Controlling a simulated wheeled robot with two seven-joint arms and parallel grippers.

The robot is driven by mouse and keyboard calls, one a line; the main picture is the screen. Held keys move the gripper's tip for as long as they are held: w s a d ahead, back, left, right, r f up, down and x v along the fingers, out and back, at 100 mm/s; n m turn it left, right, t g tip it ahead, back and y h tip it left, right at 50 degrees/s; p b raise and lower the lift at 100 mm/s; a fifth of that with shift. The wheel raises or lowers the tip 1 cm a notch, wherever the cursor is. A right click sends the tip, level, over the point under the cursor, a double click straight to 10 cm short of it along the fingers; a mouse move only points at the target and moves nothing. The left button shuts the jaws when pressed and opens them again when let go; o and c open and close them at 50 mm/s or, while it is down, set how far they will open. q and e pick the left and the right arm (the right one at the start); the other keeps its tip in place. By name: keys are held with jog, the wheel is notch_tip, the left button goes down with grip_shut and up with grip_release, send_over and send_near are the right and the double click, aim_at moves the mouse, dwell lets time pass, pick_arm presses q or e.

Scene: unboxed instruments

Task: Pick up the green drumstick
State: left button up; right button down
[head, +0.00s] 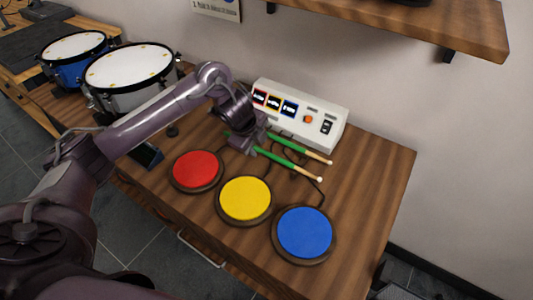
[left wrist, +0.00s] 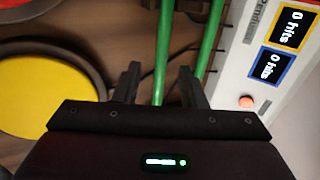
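Two green drumsticks with pale tips lie side by side on the wooden table, in front of the white box. In the head view the nearer drumstick (head: 290,166) and the farther drumstick (head: 301,149) both point to the lower right, and my gripper hides part of them. My left gripper (head: 252,147) is over their left part. In the left wrist view my left gripper (left wrist: 159,82) is open, its fingers apart. One drumstick (left wrist: 163,45) runs in line with the gap between the fingers, with no finger seen touching it.
Red (head: 196,170), yellow (head: 245,198) and blue (head: 304,231) pads lie along the table front. The white box (head: 320,120) with small screens stands behind the sticks. Two drums (head: 130,66) stand at the left. A shelf (head: 410,25) hangs above. The table's right part is clear.

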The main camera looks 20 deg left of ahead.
aim_at(261, 150)
pick_arm(q)
jog(key=x, duration=0.3)
grip_shut()
pick_arm(e)
jog(key=shift+w+r, duration=0.1)
jog(key=shift+w, duration=0.45)
pick_arm(q)
jog(key=shift+r, duration=0.15)
